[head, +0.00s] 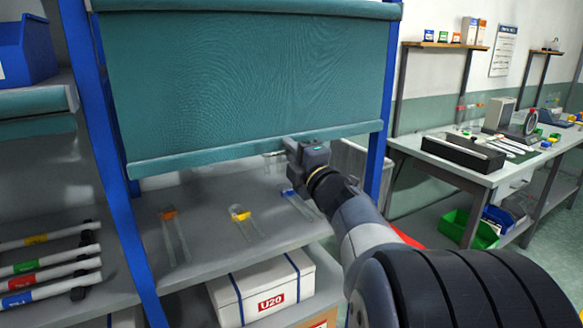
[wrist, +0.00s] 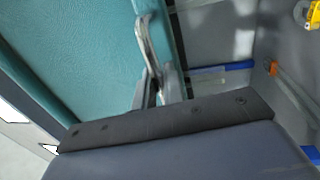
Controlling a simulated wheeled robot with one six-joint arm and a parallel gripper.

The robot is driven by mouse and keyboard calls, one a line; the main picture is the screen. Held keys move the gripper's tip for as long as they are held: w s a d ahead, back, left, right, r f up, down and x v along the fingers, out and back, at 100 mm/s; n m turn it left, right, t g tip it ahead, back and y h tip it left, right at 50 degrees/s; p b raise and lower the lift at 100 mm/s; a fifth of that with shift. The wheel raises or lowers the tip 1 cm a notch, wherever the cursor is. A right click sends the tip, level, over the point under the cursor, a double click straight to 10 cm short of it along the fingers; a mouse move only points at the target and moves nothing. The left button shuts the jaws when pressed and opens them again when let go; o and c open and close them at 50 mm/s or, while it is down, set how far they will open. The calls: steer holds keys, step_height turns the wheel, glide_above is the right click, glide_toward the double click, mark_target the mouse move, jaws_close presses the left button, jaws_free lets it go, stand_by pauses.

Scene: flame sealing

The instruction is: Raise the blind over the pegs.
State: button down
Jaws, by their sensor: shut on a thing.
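The teal blind (head: 250,75) hangs between blue posts, its lower part pulled down to a padded bottom bar (head: 220,157). The bar hangs clear above the grey shelf. My gripper (head: 290,150) is at the bar, right of its middle. In the wrist view the blind (wrist: 80,55) fills the left side. There my gripper (wrist: 158,88) is shut on the blind's curved metal handle (wrist: 150,45). I make out no pegs; whatever is behind the cloth is hidden.
A white U20 box (head: 262,290) is lower down. Blue posts (head: 378,150) flank the blind. A side bench (head: 480,165) stands at right.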

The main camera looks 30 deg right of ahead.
step_height(320, 180, up, 25)
steer(key=p, duration=1.7)
steer(key=c, duration=1.6)
jaws_free()
steer(key=shift+f, duration=0.1)
steer(key=shift+c, duration=0.2)
steer(key=s+f+b, duration=0.2)
steer(key=s, duration=0.8)
steer(key=shift+s+d, duration=0.15)
steer(key=shift+s, duration=0.15)
steer(key=w+r+p, duration=0.1)
steer(key=w, duration=0.9)
steer(key=shift+w+a+r+p, duration=0.2)
steer(key=shift+w+r+p, duration=0.05)
steer(key=shift+w+p, duration=0.05)
